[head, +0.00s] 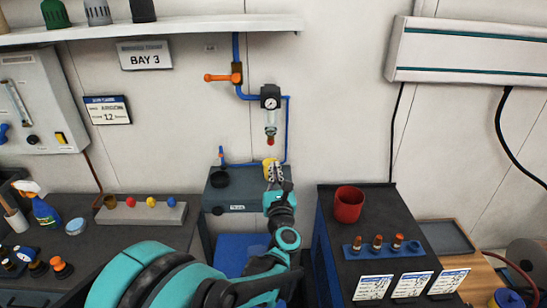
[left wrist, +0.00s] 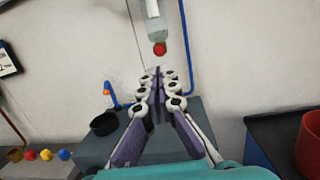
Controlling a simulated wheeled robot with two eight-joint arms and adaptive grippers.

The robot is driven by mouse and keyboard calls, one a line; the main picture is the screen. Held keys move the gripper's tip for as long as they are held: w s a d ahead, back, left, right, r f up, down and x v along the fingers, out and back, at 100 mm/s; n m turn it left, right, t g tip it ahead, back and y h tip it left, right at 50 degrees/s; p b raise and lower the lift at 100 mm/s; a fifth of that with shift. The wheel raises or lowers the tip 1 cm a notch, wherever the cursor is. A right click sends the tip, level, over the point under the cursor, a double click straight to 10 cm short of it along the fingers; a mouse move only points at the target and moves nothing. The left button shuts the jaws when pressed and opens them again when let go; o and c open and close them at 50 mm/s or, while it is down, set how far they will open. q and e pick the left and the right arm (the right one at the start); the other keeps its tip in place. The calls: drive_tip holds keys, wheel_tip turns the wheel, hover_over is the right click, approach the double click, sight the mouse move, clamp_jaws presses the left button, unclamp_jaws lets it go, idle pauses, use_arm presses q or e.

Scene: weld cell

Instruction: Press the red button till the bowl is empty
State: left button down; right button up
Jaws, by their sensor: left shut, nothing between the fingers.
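The red button (head: 270,141) is a small red knob at the bottom of the clear filter bowl (head: 270,121), which hangs under a black gauge unit on the wall. In the left wrist view the red button (left wrist: 160,49) is just beyond and above the fingertips, under the bowl (left wrist: 153,22). The liquid level inside is too small to tell. My left gripper (head: 271,164) is below the button, pointing up towards the wall, shut and empty. Its fingers (left wrist: 159,76) meet in the left wrist view, apparently apart from the button. My right gripper is out of view.
A dark cabinet (head: 238,197) below carries a black cup (head: 219,179). Blue pipe (head: 287,128) runs beside the bowl, with an orange valve handle (head: 218,78). A red cup (head: 348,204) stands on the right cabinet.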

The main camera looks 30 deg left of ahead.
use_arm(q)
drive_tip(key=v, duration=0.3)
drive_tip(key=shift+r, duration=0.1)
idle(1.2)
drive_tip(key=s+a+m+h, duration=0.1)
drive_tip(key=s+m+t+h, duration=0.1)
drive_tip(key=s+h, duration=0.1)
drive_tip(key=shift+a+t, duration=0.3)
drive_tip(key=shift+a, duration=0.05)
